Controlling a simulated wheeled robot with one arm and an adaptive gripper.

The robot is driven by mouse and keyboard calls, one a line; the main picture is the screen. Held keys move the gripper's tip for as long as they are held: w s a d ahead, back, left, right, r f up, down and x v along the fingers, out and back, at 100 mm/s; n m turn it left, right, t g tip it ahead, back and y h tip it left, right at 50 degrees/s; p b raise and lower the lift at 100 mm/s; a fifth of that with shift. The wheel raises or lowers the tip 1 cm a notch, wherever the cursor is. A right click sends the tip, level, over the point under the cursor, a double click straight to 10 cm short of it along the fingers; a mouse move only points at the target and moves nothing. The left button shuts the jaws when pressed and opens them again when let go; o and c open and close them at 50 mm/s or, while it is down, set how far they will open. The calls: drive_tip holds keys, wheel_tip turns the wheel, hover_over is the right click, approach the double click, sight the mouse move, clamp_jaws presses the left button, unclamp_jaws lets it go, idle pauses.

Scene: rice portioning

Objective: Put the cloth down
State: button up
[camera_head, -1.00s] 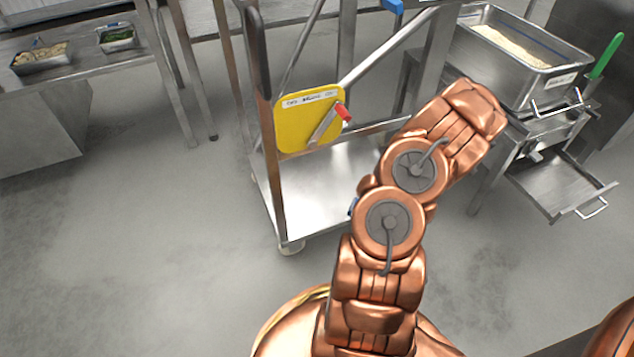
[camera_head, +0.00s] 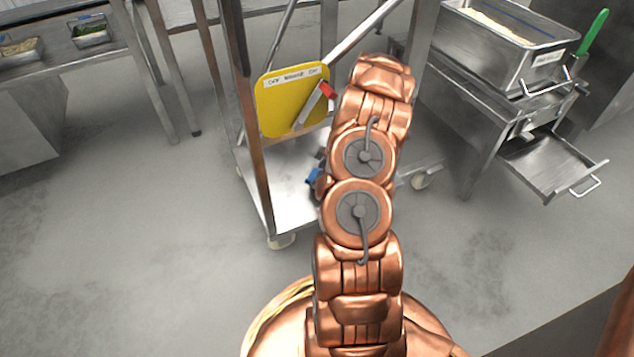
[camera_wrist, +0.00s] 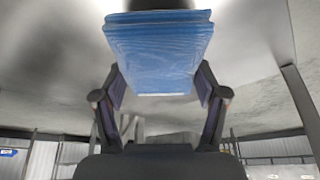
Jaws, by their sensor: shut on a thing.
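A folded blue cloth (camera_wrist: 155,55) is in the wrist view, between the two dark fingers of my gripper (camera_wrist: 161,82). My gripper is shut on it, and the cloth juts out past the fingertips. In the head view my arm hides the gripper. A small blue patch (camera_head: 313,177) shows beside my arm there, over the trolley; I cannot tell whether it is the cloth.
A steel trolley (camera_head: 283,187) with a yellow board (camera_head: 287,112) and a red-handled tool (camera_head: 326,91) stands ahead. To its right is a counter with a rice pan (camera_head: 500,65), a green handle (camera_head: 594,32) and an open drawer (camera_head: 548,165). Prep trays stand far left. Floor at left is clear.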

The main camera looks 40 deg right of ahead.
drive_tip(key=shift+w, duration=0.35)
drive_tip(key=shift+w+f+b, duration=0.2)
drive_tip(key=shift+f+b, duration=0.85)
drive_tip(key=shift+f, duration=0.65)
drive_tip(key=shift+f, duration=0.2)
drive_tip(key=o, duration=1.1)
drive_tip(key=p+v, duration=0.3)
drive_tip(key=v, duration=0.8)
drive_tip(key=shift+w+a+r+p, duration=0.1)
drive_tip(key=shift+r+p, duration=0.05)
drive_tip(key=shift+p, duration=0.25)
drive_tip(key=shift+s+r, duration=0.25)
drive_tip(key=shift+r, duration=0.3)
